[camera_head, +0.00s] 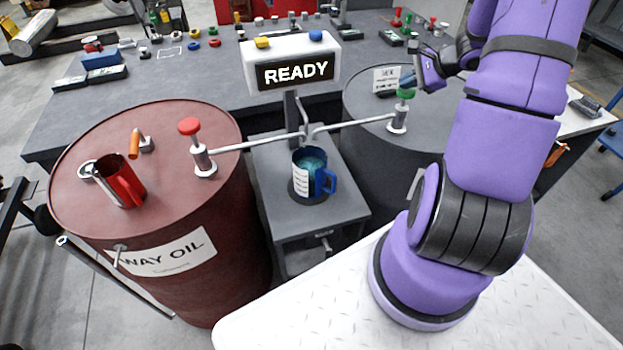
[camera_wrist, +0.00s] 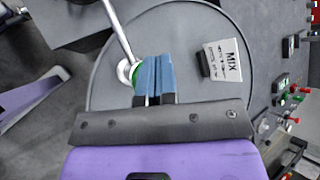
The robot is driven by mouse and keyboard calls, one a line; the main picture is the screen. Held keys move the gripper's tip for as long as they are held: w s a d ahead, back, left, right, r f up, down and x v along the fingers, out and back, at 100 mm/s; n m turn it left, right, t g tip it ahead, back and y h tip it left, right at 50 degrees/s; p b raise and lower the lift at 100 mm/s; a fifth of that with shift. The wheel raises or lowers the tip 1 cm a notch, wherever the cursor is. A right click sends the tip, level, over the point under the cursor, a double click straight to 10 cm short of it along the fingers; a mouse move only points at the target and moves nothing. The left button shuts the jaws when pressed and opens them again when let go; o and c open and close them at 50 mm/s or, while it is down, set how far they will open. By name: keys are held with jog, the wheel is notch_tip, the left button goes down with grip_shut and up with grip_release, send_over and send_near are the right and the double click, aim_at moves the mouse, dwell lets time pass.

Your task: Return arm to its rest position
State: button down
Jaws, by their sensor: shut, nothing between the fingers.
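My purple arm rises at the right of the head view. My gripper (camera_head: 386,92) is shut and empty, just beside the green-topped valve (camera_head: 403,96) on the grey barrel (camera_head: 362,82). In the wrist view the blue fingertips (camera_wrist: 154,78) are together and partly cover the green knob (camera_wrist: 138,76); whether they touch it I cannot tell. The red barrel (camera_head: 90,222) labelled WAY OIL has a red-topped valve (camera_head: 192,135). A blue-handled jug (camera_head: 311,181) with teal liquid stands upright on the grey stand (camera_head: 275,200) between the barrels.
A READY display (camera_head: 296,72) stands above the jug. A red jug (camera_head: 128,186) and an orange-handled tool (camera_head: 134,145) are on the red barrel. A MIX sign (camera_wrist: 227,60) is on the grey barrel. The bench behind (camera_head: 200,75) holds many small parts.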

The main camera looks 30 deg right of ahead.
jog(key=shift+d+r, duration=0.1)
jog(key=shift+d, duration=0.1)
dwell(0.5)
jog(key=shift+a+r, duration=0.2)
jog(key=s+a+r+n+g, duration=0.1)
jog(key=a+r+n+g, duration=0.1)
jog(key=a+r+n, duration=0.55)
jog(key=s+a+r+n+g, duration=0.2)
jog(key=a+r+n, duration=0.2)
jog(key=a+r, duration=0.7)
jog(key=s+a+r+n+h, duration=0.2)
jog(key=s+a+r+n, duration=0.1)
jog(key=s+a+n, duration=0.2)
jog(key=s+a+r+n+t+h, duration=0.1)
jog(key=s+a+r+n, duration=0.3)
jog(key=s, duration=0.6)
jog(key=shift+a+n+h, duration=0.45)
jog(key=shift+a+h, duration=0.25)
jog(key=shift+a, duration=0.5)
